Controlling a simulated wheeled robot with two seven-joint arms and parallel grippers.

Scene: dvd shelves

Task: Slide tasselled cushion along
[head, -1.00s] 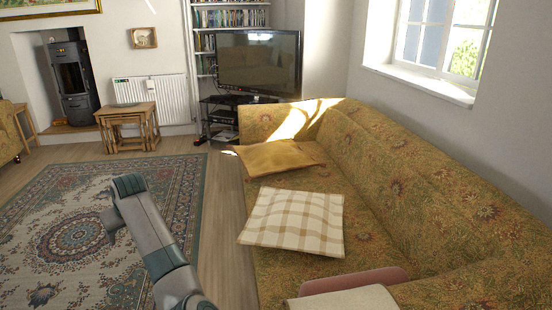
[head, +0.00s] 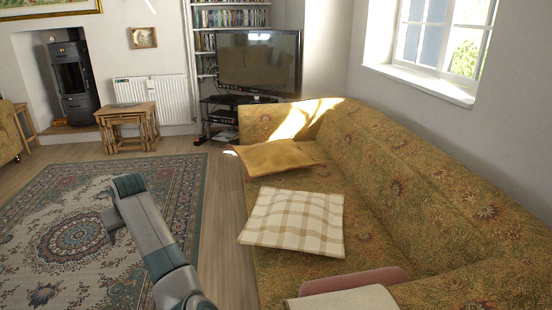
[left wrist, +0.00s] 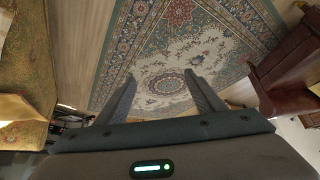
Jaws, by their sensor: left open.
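The likely tasselled cushion is a plain mustard cushion (head: 275,157) lying on the far end of the sofa seat in the head view. A small pale bit, perhaps a tassel, shows at its left corner. My left gripper (head: 109,224) is over the rug, left of the sofa and well apart from the cushion. In the left wrist view its two fingers (left wrist: 159,80) are spread with nothing between them. My right gripper is not in view.
A checked cushion (head: 294,222) lies nearer on the patterned sofa (head: 395,190). A pink cushion (head: 355,281) is at the near end. A TV (head: 258,64) stands behind the sofa's far end, and nested tables (head: 127,112) stand at the back. The rug (head: 60,215) is clear.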

